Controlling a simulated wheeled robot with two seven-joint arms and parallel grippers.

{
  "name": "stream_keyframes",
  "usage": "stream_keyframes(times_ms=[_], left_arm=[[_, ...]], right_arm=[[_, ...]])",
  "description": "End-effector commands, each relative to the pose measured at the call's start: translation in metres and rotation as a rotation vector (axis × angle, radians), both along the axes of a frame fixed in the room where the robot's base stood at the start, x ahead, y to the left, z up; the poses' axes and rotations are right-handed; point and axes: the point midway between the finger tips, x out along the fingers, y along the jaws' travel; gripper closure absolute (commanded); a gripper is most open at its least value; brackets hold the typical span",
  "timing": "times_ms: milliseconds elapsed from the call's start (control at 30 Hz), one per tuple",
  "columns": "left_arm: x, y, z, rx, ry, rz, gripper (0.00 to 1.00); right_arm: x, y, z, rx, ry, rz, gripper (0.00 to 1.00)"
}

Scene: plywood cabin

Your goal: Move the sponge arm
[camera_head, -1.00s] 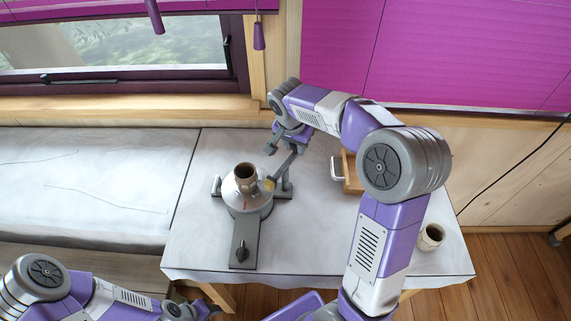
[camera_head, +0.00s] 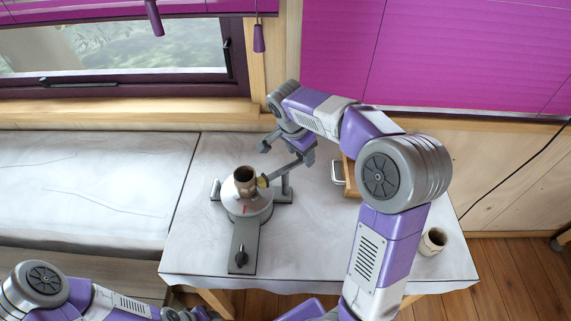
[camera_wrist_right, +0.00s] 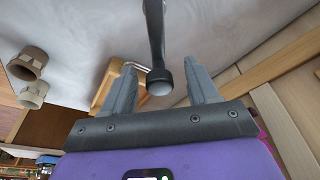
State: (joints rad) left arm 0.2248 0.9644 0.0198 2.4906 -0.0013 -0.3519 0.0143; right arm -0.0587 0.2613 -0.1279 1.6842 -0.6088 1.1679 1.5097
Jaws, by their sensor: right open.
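A potter's wheel (camera_head: 249,209) stands on the table with a brown clay pot (camera_head: 245,181) upright on it. The sponge arm (camera_head: 284,170) is a thin dark bar reaching from a post at the wheel's right side. Its yellowish sponge (camera_head: 262,182) is at or very near the pot's right side; I cannot tell if they touch. My right gripper (camera_head: 286,152) is open at the bar's far end. In the right wrist view, the bar's rounded end (camera_wrist_right: 160,82) lies between the spread fingers, with gaps both sides. My left gripper (camera_head: 190,314) is at the bottom edge, its fingers unclear.
A wooden drawer box (camera_head: 350,175) with a metal handle (camera_head: 338,172) stands right of the wheel, partly behind my right arm. The white table (camera_head: 205,258) is clear at front left. A cushioned bench (camera_head: 90,190) adjoins it.

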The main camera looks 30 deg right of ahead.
Motion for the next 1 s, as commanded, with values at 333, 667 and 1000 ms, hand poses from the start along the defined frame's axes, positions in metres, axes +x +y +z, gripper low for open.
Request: stream_keyframes(times_ms=[333,667,1000], left_arm=[[0.0,0.0,0.019,0.0,0.0,0.0,0.57],[0.0,0.0,0.037,0.0,0.0,0.0,0.57],[0.0,0.0,0.049,0.0,0.0,0.0,0.57]], right_arm=[[-0.001,0.006,0.026,-0.001,-0.002,0.001,0.41],[-0.002,0.012,0.052,-0.001,-0.002,0.001,0.41],[-0.004,0.017,0.068,0.0,-0.001,0.0,0.41]])
